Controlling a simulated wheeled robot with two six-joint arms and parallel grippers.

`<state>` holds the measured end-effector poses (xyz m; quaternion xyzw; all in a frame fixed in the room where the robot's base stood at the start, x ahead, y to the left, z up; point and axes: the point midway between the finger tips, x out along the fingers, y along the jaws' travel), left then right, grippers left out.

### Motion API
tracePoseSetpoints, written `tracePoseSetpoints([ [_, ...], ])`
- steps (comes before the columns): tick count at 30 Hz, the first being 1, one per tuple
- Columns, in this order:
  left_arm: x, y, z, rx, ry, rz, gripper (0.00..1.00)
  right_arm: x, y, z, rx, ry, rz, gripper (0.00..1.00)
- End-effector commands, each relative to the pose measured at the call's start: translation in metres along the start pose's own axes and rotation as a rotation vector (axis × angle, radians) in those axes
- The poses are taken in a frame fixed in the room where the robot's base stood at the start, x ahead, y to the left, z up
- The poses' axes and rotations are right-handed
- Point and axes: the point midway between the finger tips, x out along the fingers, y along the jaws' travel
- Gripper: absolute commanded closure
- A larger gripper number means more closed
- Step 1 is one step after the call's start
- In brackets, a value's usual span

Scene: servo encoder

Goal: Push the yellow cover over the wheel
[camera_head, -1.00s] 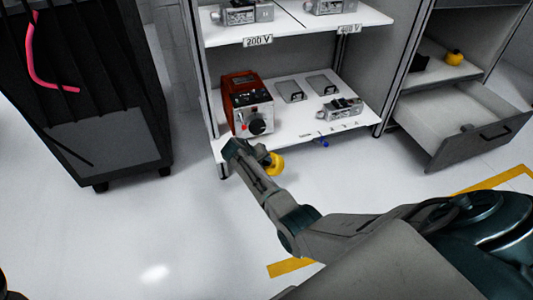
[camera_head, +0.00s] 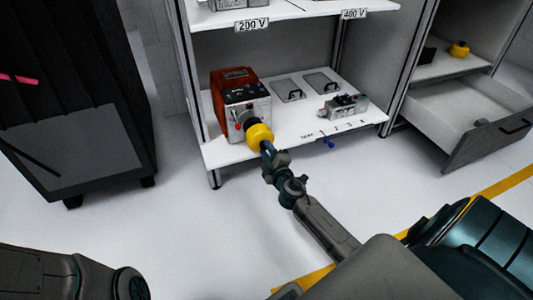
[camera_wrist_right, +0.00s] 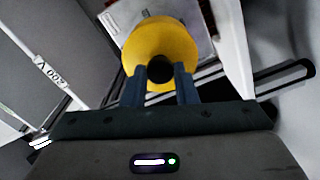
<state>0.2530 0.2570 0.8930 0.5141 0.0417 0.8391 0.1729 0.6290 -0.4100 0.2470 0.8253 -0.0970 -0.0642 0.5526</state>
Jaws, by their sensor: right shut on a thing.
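The yellow cover (camera_head: 259,136) is round and sits at the front of the red and grey device (camera_head: 240,103) on the shelf. In the right wrist view the cover (camera_wrist_right: 160,35) fills the upper middle, with a dark round knob (camera_wrist_right: 159,68) at its centre. My right gripper (camera_head: 267,147) is shut on the cover, its fingers (camera_wrist_right: 161,72) on both sides of that knob. The wheel is mostly hidden behind the cover; I cannot tell how far the cover is over it. My left arm shows at lower left; its gripper is out of view.
The white shelf (camera_head: 292,133) also holds two grey plates (camera_head: 289,91) and a metal connector (camera_head: 343,107). An upper shelf (camera_head: 300,14) with voltage labels hangs above. An open drawer (camera_head: 470,118) stands at right and a black cabinet (camera_head: 75,110) at left. The floor between is clear.

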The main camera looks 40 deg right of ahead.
Motion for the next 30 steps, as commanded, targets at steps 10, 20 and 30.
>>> tracePoseSetpoints([
  [10, 0.001, 0.0, 0.001, 0.001, 0.0, 0.0, 0.66, 0.024, 0.001, -0.001, 0.002, -0.001, 0.001, 1.0],
  [20, 0.001, 0.0, 0.0, 0.001, 0.0, 0.0, 0.66, 0.047, 0.001, 0.0, 0.002, -0.003, 0.001, 1.0],
  [30, 0.0, 0.0, 0.0, 0.001, 0.0, 0.0, 0.66, 0.064, 0.0, 0.0, 0.003, -0.003, 0.0, 1.0],
])
